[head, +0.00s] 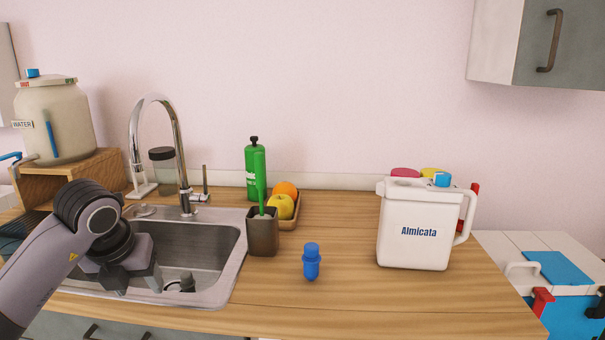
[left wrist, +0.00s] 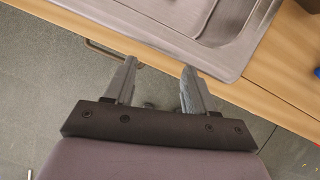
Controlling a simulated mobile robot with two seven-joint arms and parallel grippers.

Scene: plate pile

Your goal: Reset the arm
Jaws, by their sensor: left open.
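My left arm comes in from the left in the head view, with its left gripper (head: 135,280) over the left part of the sink (head: 230,262). In the left wrist view the gripper (left wrist: 157,78) has its two fingers apart with nothing between them. Below the fingers are the grey floor (left wrist: 50,90) and the wooden counter's front edge (left wrist: 150,60). The sink's rim (left wrist: 215,62) shows beyond the fingertips. My right gripper is in neither view.
A curved faucet (head: 180,150) rises behind the sink. On the counter (head: 350,310) stand a brush holder (head: 262,238), a fruit tray (head: 290,223), a blue bottle-like object (head: 311,262) and a white Almicata jug (head: 415,245). A water jar (head: 60,120) sits on a wooden stand at left.

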